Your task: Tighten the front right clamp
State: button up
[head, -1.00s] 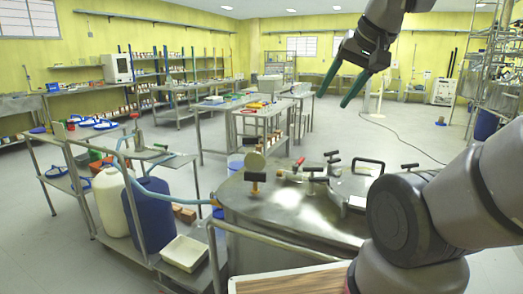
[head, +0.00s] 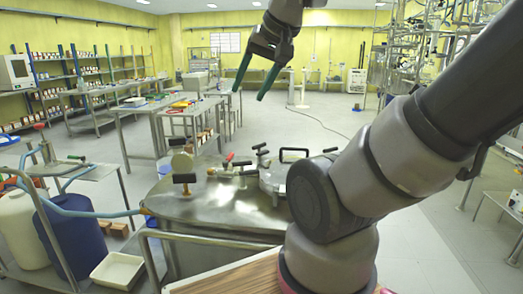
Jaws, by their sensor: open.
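A steel reactor vessel (head: 225,212) stands in the lower middle of the head view. A hatch with a black bar handle (head: 294,151) is at the lid's right. My arm hides the right and front-right of the lid, so I cannot make out the front right clamp. My gripper (head: 249,94) is open and empty, with green fingers pointing down, high in the air above and beyond the vessel.
A steel rail (head: 215,239) and wooden board (head: 230,277) are in front of the vessel. At left are a cart, a blue drum (head: 72,238) and a white tray (head: 117,270). Glassware racks (head: 425,50) stand at right. The floor behind the vessel is open.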

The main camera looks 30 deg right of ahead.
jog(key=w+d+r+m, duration=0.2)
jog(key=w+r, duration=0.2)
jog(key=w, duration=0.5)
jog(key=m+g+h, duration=0.1)
jog(key=m+g, duration=0.4)
jog(key=m, duration=0.3)
send_over(259, 145)
jog(key=s, duration=0.2)
jog(key=s+d+f+x, duration=0.1)
jog(key=s+x, duration=0.2)
jog(key=x, duration=1.2)
jog(key=s+d+x, duration=0.2)
jog(key=s+x, duration=0.1)
jog(key=x, duration=2.3)
jog(key=shift+w+d+r, duration=0.1)
jog(key=shift+w+d, duration=0.25)
jog(key=shift+d, duration=0.05)
grip_shut()
